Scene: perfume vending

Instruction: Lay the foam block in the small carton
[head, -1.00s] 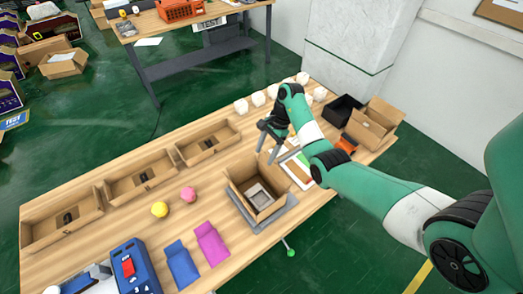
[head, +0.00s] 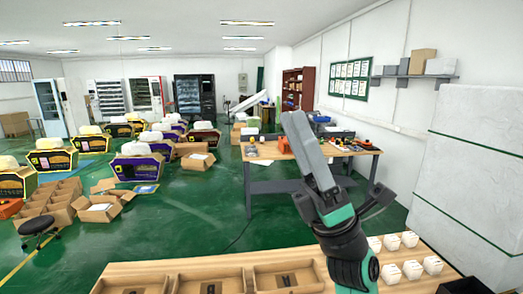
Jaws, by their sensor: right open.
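My right gripper (head: 310,152) is raised above the wooden table (head: 135,272), its grey fingers pointing up. It is open, and I see nothing held in it. My left gripper is not in view. The small carton on the grey plate, seen earlier, is below the picture now. No foam block can be made out in this view.
Open cardboard trays (head: 290,277) line the table's far edge. Several white pieces (head: 411,269) stand at its right, beside a black bin (head: 463,286). Green floor lies clear between.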

